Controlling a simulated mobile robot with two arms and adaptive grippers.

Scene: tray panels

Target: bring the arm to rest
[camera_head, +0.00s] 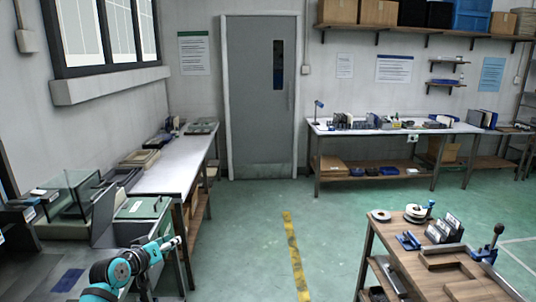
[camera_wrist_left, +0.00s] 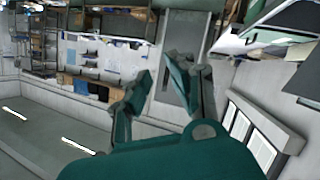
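My left arm, teal and dark grey, comes in at the bottom left of the head view. Its gripper (camera_head: 174,243) points to the right and away from me, beside the near end of the left bench. In the left wrist view the two fingers of the left gripper (camera_wrist_left: 160,72) stand apart with nothing between them, so it is open and empty. The wrist view shows the room tilted, with the grey door behind the fingers. My right arm and gripper are not in view.
A long left bench (camera_head: 180,172) carries trays and a glass-sided box. A wooden-topped table (camera_head: 415,276) with reels and blue tools stands at the lower right. Another bench (camera_head: 390,130) lines the back wall. The green floor (camera_head: 255,225) between them is clear, with a yellow stripe.

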